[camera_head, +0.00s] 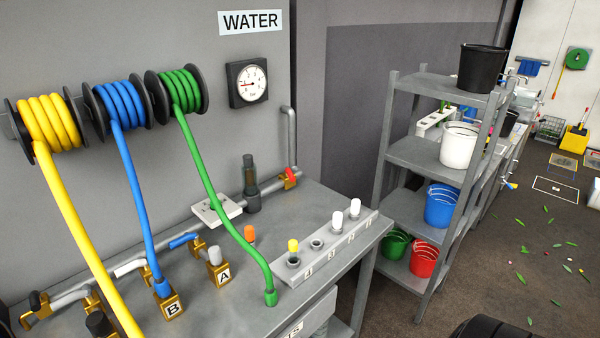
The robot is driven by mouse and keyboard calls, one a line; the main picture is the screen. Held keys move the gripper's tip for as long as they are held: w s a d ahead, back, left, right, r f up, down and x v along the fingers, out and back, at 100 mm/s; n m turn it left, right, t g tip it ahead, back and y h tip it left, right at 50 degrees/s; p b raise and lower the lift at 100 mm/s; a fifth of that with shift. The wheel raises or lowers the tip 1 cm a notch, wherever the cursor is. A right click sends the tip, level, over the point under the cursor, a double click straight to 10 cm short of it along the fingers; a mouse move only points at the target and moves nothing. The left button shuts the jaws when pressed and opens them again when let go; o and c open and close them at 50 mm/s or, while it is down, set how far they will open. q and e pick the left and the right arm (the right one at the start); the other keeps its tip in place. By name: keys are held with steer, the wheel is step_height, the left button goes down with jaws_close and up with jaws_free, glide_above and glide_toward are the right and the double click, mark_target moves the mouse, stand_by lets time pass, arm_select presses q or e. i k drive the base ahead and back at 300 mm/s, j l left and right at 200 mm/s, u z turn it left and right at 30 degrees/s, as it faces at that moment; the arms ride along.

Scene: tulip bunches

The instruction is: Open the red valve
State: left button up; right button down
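The red valve (290,177) is a small red handle on a brass body. It sits on the grey pipe (270,188) at the back of the metal bench, below the gauge. The handle is too small for me to tell its exact angle to the pipe. A blue valve handle (184,240) sits on brass fittings further left, and a white handle (130,267) is left of that. A round pressure gauge (247,83) hangs on the wall under the WATER sign (250,22).
Yellow (75,230), blue (136,190) and green (205,180) hoses hang from wall reels across the bench. A rack with white-capped plugs (330,252) stands at the bench's right edge.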

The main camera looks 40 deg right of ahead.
mark_target(288, 171)
steer(key=i+l+u, duration=0.15)
steer(key=l, duration=0.6)
steer(key=l+u, duration=0.15)
steer(key=l, duration=0.6)
